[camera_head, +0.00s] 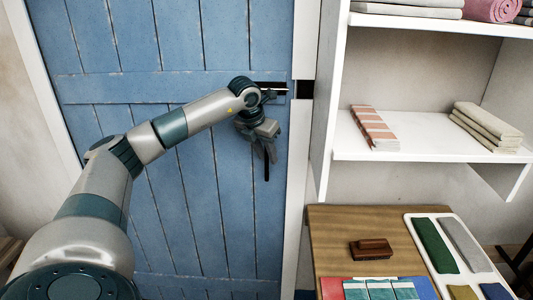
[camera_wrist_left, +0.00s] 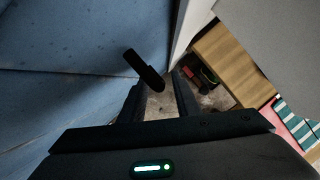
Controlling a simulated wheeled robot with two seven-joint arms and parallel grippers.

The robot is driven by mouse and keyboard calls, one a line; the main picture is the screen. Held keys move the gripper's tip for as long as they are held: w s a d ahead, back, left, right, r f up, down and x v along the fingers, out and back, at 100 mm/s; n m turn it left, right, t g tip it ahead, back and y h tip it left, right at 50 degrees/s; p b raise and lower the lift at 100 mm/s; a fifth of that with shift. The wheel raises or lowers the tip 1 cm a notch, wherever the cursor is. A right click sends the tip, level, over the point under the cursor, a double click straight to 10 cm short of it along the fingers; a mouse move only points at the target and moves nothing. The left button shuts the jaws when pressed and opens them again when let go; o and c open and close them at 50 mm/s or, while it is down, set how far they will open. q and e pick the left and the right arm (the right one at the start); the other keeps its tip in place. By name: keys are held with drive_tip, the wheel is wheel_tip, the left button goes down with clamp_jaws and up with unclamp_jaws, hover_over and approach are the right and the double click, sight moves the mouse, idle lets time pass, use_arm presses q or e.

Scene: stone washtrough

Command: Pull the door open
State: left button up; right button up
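The blue plank door (camera_head: 180,150) fills the left of the head view and looks flush with its white frame (camera_head: 298,150). The door's blue face (camera_wrist_left: 80,50) also shows in the left wrist view. My left gripper (camera_head: 269,155) points down in front of the door near its right edge. In the wrist view its two dark fingers (camera_wrist_left: 159,98) are apart. A black bar-like handle (camera_wrist_left: 143,68) stands ahead of them, its lower end appearing between the fingers. I cannot tell whether they touch it. My right gripper is not in view.
A dark latch plate (camera_head: 304,89) is on the frame. Right of the door stands a white shelf (camera_head: 400,150) with folded cloths. Below it a wooden table (camera_head: 335,235) holds a brown brush (camera_head: 371,249) and a white tray (camera_head: 413,232) of cloths.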

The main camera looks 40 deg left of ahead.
use_arm(q)
drive_tip(key=shift+f, duration=0.2)
clamp_jaws()
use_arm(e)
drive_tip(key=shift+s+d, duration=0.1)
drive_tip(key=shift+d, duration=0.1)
use_arm(q)
drive_tip(key=shift+w+a, duration=0.1)
drive_tip(key=shift+w, duration=0.05)
